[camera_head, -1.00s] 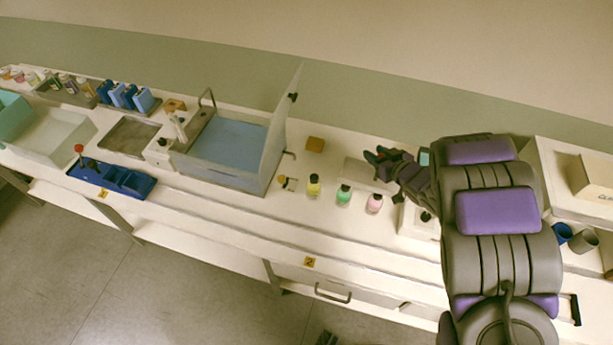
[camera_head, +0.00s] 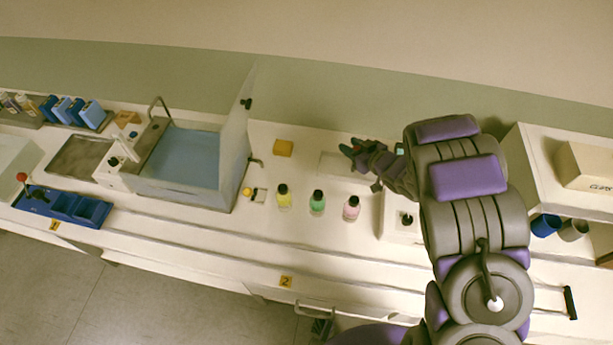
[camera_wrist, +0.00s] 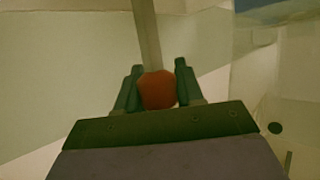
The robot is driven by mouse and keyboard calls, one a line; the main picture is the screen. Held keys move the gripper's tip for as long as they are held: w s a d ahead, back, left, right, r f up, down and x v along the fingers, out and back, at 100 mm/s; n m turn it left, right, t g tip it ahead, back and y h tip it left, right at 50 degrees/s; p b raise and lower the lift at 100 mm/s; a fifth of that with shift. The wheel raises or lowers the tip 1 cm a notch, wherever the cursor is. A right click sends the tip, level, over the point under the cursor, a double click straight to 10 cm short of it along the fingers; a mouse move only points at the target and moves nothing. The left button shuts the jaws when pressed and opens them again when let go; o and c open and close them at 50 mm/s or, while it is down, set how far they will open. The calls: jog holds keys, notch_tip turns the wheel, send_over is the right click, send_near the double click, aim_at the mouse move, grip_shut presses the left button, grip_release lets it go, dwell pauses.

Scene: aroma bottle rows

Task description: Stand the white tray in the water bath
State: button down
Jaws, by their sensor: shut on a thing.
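The water bath (camera_head: 185,192) is a boxy basin with blue water inside and its pale lid raised on the right side. The white tray (camera_head: 338,166) appears as a faint pale rectangle on the counter behind the bottles, partly hidden by my arm. My gripper (camera_head: 352,149) is over the tray area, right of the bath and apart from it. In the wrist view, my gripper (camera_wrist: 160,67) is shut on a red-orange knob (camera_wrist: 157,90) with a pale rod beyond it. A pale surface fills much of that view; I cannot tell whether the knob belongs to the tray.
Yellow (camera_head: 283,197), green (camera_head: 317,203) and pink (camera_head: 351,209) bottles stand in a row at the front. An orange-yellow block (camera_head: 283,148) lies between bath and tray. Blue (camera_head: 545,225) and grey cups stand right.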

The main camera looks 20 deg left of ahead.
aim_at(349, 167)
jog(key=shift+d+f, duration=0.1)
jog(key=shift+d, duration=0.2)
jog(key=f, duration=0.2)
jog(key=a+f, duration=0.1)
jog(key=f, duration=0.1)
jog(key=a+f+b, duration=0.1)
jog(key=f, duration=0.1)
jog(key=shift+s+a+f, duration=0.1)
jog(key=shift+f, duration=0.25)
jog(key=f, duration=0.1)
jog(key=d+f, duration=0.1)
jog(key=shift+d+f+b, duration=0.3)
jog(key=shift+f+b, duration=0.05)
jog(key=shift+f, duration=0.05)
jog(key=shift+d+f, duration=0.1)
jog(key=shift+d, duration=0.1)
jog(key=shift+a, duration=0.35)
jog(key=c, duration=0.8)
grip_release()
jog(key=shift+a+f, duration=0.2)
jog(key=shift+a, duration=0.2)
jog(key=shift+o, duration=0.4)
jog(key=shift+d, duration=0.15)
jog(key=shift+d+r, duration=0.3)
jog(key=shift+d, duration=0.3)
jog(key=p+v, duration=0.1)
jog(key=v, duration=1)
jog(key=shift+s, duration=0.25)
